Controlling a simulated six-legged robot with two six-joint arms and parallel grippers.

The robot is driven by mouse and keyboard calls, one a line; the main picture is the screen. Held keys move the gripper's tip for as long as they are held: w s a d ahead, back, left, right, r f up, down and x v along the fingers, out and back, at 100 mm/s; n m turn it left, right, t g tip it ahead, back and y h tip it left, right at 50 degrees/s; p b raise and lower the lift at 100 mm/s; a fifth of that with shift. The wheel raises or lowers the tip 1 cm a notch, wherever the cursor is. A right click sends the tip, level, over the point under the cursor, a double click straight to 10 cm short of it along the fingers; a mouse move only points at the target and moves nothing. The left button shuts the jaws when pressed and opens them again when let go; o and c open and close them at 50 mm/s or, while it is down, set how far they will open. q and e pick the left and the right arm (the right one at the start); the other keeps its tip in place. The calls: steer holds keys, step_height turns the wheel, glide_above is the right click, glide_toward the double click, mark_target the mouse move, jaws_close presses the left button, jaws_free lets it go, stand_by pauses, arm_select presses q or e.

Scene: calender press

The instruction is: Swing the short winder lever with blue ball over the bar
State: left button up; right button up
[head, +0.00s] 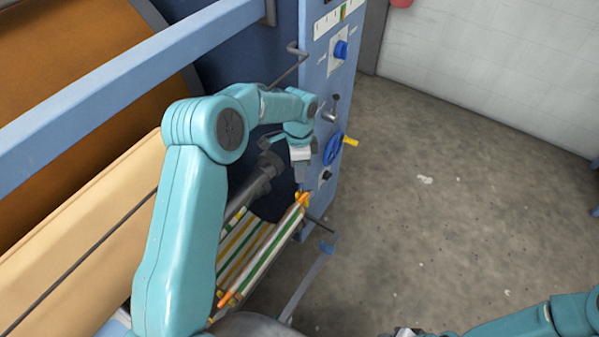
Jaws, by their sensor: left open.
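My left gripper (302,180) hangs in front of the blue machine's end post, pointing down just above the orange upper end of a striped bar (268,250). It is open, and I see nothing held in it. A small blue piece (327,248) shows below and right of the gripper, at the top of a thin pale strip. I cannot tell whether it is the lever's blue ball. A thin dark rod (319,224) sticks out beside the bar's upper end. My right gripper (407,332) is only partly in view at the bottom edge, apart from the machine.
The post carries a blue handwheel (332,149) with a yellow handle, a blue knob (341,50) and a dark-knobbed lever (331,112). A large brown roll (75,60) and a blue rail (110,82) lie at left. The concrete floor (460,190) at right is clear.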

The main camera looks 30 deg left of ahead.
arm_select(q)
steer(key=shift+f, duration=1.05)
steer(key=shift+c, duration=0.2)
steer(key=shift+s, duration=0.1)
jaws_close()
steer(key=shift+d, duration=0.1)
